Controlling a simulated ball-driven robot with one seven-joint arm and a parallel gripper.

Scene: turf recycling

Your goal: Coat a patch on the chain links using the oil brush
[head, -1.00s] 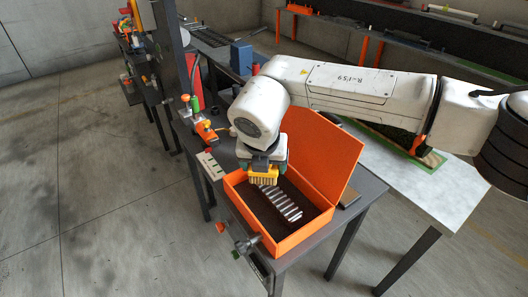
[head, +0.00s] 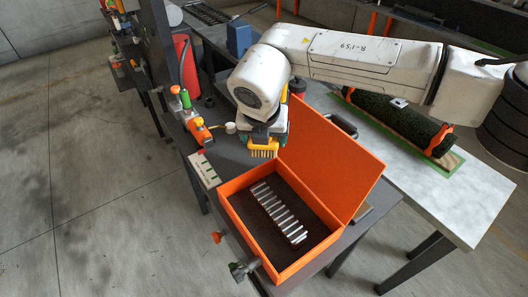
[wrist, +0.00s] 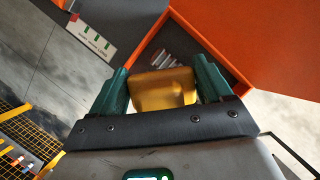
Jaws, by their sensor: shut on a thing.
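My gripper (head: 265,135) is shut on a yellow oil brush (head: 263,151), its bristles pointing down. In the wrist view the brush's yellow block (wrist: 162,88) sits between the two green fingers. The chain links (head: 278,212), a shiny metal row, lie on the dark floor of an open orange box (head: 236,213). The brush is near the box's far edge, above and apart from the links. In the wrist view a few links (wrist: 168,60) show beyond the brush; the rest are hidden. I cannot tell whether the links carry any oil.
The box's raised orange lid (head: 330,165) stands at the right, close to my gripper. A white labelled strip (head: 204,170) and an orange tool with a green top (head: 195,120) lie to the left. A dark green roll (head: 395,120) rests on the pale table.

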